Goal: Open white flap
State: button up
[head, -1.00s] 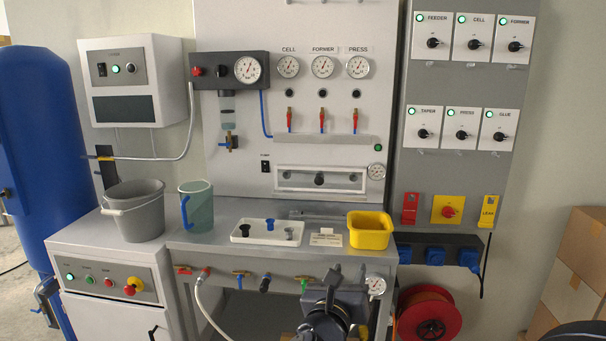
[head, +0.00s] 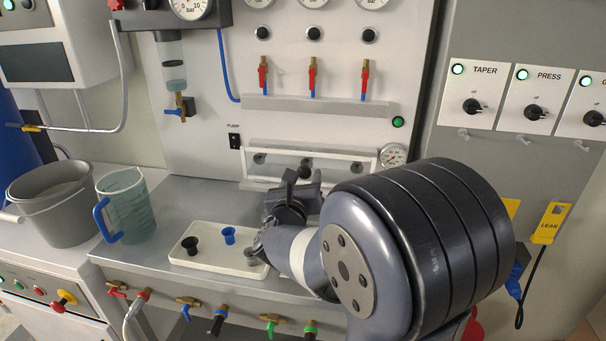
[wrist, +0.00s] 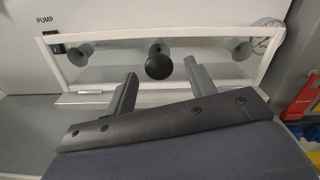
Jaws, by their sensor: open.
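The white flap (head: 335,168) is a wide, low, white-framed panel on the front of the pale machine, above the worktop. It appears closed. It also fills the upper middle of the wrist view (wrist: 115,65). A black round knob (wrist: 158,66) sits at its middle, with a grey disc on either side. My gripper (head: 293,187) is in front of the flap in the head view, partly hidden by my arm. In the wrist view its two fingers (wrist: 160,75) are open, one on each side of the knob. I cannot tell whether they touch it.
A white tray (head: 205,262) with small cups lies on the worktop left of my arm. A clear jug (head: 132,215) and a grey bucket (head: 50,220) stand further left. A gauge (head: 393,155) is beside the flap's right end. Red-handled valves (head: 312,75) are above.

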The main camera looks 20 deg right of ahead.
jog(key=shift+x, duration=1.1)
grip_shut()
